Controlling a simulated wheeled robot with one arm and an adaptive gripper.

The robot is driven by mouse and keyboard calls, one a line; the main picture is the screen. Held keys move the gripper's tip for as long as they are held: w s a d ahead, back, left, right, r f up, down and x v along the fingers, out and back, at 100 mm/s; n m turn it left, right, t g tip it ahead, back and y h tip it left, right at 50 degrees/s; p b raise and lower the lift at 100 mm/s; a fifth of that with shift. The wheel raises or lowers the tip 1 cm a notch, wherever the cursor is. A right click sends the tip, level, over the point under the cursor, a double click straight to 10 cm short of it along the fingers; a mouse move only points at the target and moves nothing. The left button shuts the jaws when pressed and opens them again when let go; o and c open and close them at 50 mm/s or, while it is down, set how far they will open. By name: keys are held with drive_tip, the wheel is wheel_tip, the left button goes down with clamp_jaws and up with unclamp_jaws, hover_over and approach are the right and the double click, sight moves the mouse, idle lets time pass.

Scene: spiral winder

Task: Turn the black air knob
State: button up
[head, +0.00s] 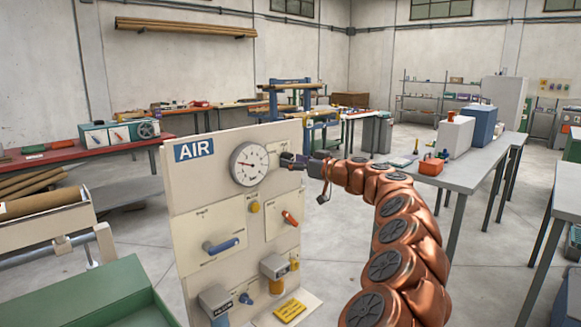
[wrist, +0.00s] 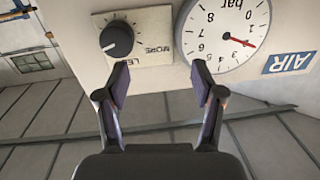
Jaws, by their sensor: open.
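The black air knob (wrist: 116,39) shows in the wrist view at upper left. It is round with a white pointer line, on a cream plate marked MORE and LE, the rest cut off. My gripper (wrist: 160,82) is open and empty. Its left fingertip is just below the knob in the picture, and its right fingertip is near the gauge's lower edge. The knob is not between the fingers, and I cannot tell whether anything touches. In the head view my gripper (head: 292,161) is at the panel's upper right, and I cannot make out the knob there.
The white pressure gauge (head: 249,164) with a red needle is just left of my gripper on the AIR panel (head: 185,190). Below are a blue handle (head: 222,245), a red handle (head: 290,218) and yellow parts. A grey table (head: 465,175) stands to the right.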

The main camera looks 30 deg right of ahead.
sight(290, 159)
drive_tip(key=d+f+h, duration=0.2)
drive_tip(key=d, duration=0.3)
drive_tip(key=shift+m+t, duration=0.3)
drive_tip(key=shift+t, duration=0.1)
drive_tip(key=shift+p+x, duration=0.9)
drive_tip(key=shift+x, duration=2.75)
drive_tip(key=shift+a+r, duration=0.2)
drive_tip(key=c, duration=1.1)
drive_tip(key=shift+c, duration=0.2)
